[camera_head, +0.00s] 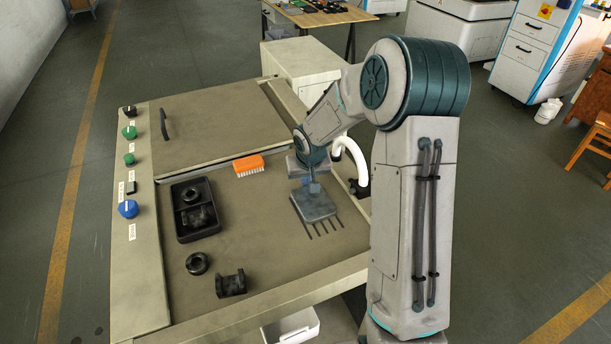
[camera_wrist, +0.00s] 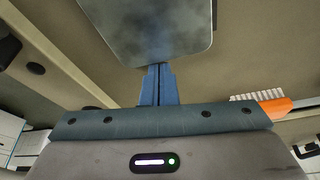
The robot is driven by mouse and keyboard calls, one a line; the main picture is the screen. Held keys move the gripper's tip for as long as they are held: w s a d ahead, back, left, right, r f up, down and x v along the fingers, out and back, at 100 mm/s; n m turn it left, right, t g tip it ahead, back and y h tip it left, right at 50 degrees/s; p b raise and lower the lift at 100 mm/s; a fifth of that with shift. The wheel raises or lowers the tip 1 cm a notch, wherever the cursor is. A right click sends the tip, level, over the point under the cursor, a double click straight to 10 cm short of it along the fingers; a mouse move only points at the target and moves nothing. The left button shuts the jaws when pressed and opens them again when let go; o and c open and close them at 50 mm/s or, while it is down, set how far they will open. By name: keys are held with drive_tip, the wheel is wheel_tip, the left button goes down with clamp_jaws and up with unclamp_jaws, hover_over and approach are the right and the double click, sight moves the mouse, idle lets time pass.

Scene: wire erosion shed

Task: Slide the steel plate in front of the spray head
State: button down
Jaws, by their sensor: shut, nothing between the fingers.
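The steel plate (camera_head: 316,206) lies flat on the machine's work surface, partly over a row of dark slots (camera_head: 325,231). It also shows at the top of the wrist view (camera_wrist: 150,30). My gripper (camera_head: 313,187) is low at the plate's far edge in the head view. In the wrist view its blue fingers (camera_wrist: 157,70) are shut with nothing between them, their tips at the plate's edge; whether they touch it I cannot tell. A white curved pipe (camera_head: 352,158) with a dark end (camera_head: 358,188), perhaps the spray head, stands right of the plate, partly hidden by my arm.
An orange brush (camera_head: 248,166) lies left of my gripper, its bristles also in the wrist view (camera_wrist: 262,97). A black tray (camera_head: 178,222) with dark parts, a dark ring (camera_head: 197,263) and a dark spool-shaped part (camera_head: 230,284) lie further left. The raised rim (camera_head: 300,298) bounds the surface.

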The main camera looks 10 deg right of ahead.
drive_tip(key=shift+s, duration=0.1)
drive_tip(key=shift+s+b, duration=0.55)
drive_tip(key=shift+s, duration=0.95)
drive_tip(key=shift+r, duration=0.1)
drive_tip(key=v, duration=1.3)
drive_tip(key=shift+s+r+p, duration=0.2)
drive_tip(key=shift+r+p, duration=0.15)
drive_tip(key=shift+p, duration=0.05)
drive_tip(key=s+r, duration=0.3)
drive_tip(key=s, duration=1.9)
drive_tip(key=shift+d+g, duration=0.15)
drive_tip(key=shift+g, duration=0.25)
drive_tip(key=shift+r, duration=0.1)
